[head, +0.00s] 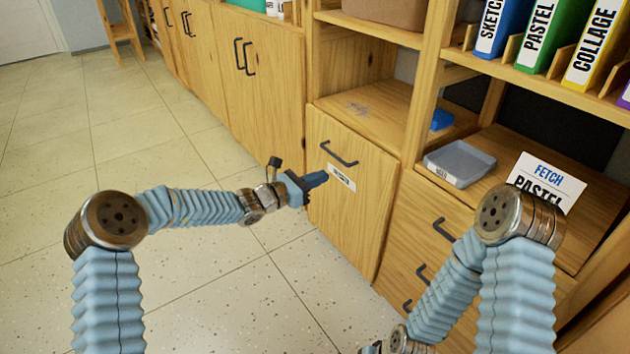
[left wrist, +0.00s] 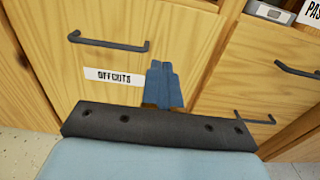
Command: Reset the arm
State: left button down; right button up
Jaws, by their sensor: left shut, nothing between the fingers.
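My left arm reaches out from the left in the head view. Its gripper (head: 317,179) is in front of the light wood drawer front (head: 350,225), close to its label and below its dark handle (head: 338,154). In the left wrist view the two blue fingers (left wrist: 161,68) lie together, shut and empty, just right of the label (left wrist: 114,76), which reads OFFCUTS. I cannot tell whether the fingertips touch the wood. My right arm (head: 445,285) hangs bent at the lower right in the head view; its fingers are out of the picture.
A grey tray (head: 459,162) and a sign (head: 547,182) reading FETCH PASTEL stand on the counter at right. Drawers with dark handles (head: 443,229) are beneath. Several binders (head: 550,38) fill the upper shelf. The tiled floor (head: 60,150) at left is clear.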

pick_arm(q)
jog(key=s+a+f+m+g+y+p, duration=0.15)
jog(key=s+f+m+g+y, duration=0.5)
jog(key=s+f, duration=1.15)
jog(key=s+a+f+m+y, duration=0.1)
jog(key=s+a+f+m, duration=0.2)
jog(key=s+a+m, duration=0.1)
jog(key=s+a+f+m+g+y+p, duration=0.1)
jog(key=s+a+f+m, duration=0.2)
jog(key=s+m, duration=0.4)
jog(key=s+a+f+m+g+y, duration=0.1)
jog(key=s+a+f+m+y, duration=0.1)
jog(key=s+a+m, duration=0.3)
jog(key=s+f, duration=0.1)
jog(key=s, duration=0.3)
jog(key=shift+a+p, duration=0.15)
jog(key=shift+p, duration=0.15)
